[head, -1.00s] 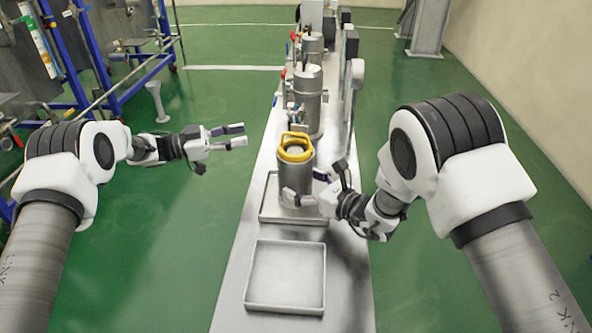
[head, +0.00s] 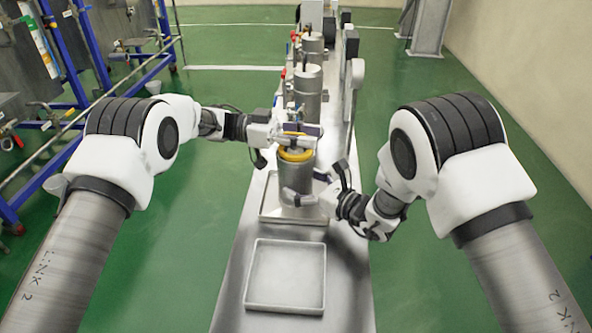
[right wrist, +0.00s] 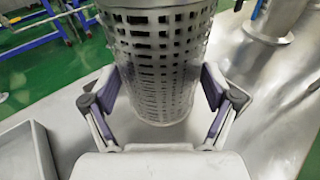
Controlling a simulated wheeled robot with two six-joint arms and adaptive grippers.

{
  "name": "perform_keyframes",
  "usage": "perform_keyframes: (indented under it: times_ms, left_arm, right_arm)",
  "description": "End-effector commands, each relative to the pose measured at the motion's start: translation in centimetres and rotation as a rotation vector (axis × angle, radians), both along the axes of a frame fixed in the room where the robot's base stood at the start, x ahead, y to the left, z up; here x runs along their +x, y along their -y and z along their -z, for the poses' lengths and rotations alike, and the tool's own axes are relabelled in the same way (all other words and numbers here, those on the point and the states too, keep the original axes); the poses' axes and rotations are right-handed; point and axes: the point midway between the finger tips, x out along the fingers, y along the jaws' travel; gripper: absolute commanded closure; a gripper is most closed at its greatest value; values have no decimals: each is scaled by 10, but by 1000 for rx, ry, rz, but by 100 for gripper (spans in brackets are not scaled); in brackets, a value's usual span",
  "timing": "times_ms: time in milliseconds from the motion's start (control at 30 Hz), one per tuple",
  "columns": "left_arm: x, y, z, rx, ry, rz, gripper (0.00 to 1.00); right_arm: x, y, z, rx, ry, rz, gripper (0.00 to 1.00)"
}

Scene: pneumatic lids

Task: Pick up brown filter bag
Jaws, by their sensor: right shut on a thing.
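No brown filter bag can be made out in either view. A metal perforated basket (head: 297,180) with a yellow ring handle (head: 296,155) is upright over the farther tray. The basket's holes show in the right wrist view (right wrist: 155,60). My right gripper (head: 306,184) is shut on the basket, a finger on each side of it; its fingertips also show in the right wrist view (right wrist: 162,82). My left gripper (head: 300,136) is at the basket's top, its fingers apart around the upper part of the yellow handle, hiding some of it. The basket's inside is hidden.
The farther shallow tray (head: 268,215) is under the basket, and an empty tray (head: 286,276) lies nearer on the steel bench (head: 348,285). Metal canisters (head: 308,95) stand behind the basket. A blue rack (head: 88,60) is at left.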

Motion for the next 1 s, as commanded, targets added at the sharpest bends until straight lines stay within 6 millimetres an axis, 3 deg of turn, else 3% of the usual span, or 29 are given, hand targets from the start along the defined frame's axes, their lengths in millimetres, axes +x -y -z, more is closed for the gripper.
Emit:
perform_keyframes:
  times_ms: [167,300,767,867,1000]
  left_arm:
    - [0,1,0,-1,1,-2,63]
    - [0,1,0,-1,1,-2,100]
    - [0,1,-5,-3,4,-2,100]
    - [1,1,-17,-3,6,-2,100]
    - [0,1,-50,-3,8,-2,100]
  right_arm:
    - [0,1,1,-1,-2,2,44]
    - [0,1,1,-1,-2,2,44]
    - [0,1,1,-1,-2,3,44]
    - [0,1,1,-1,-2,2,44]
    - [0,1,1,-1,-2,2,44]
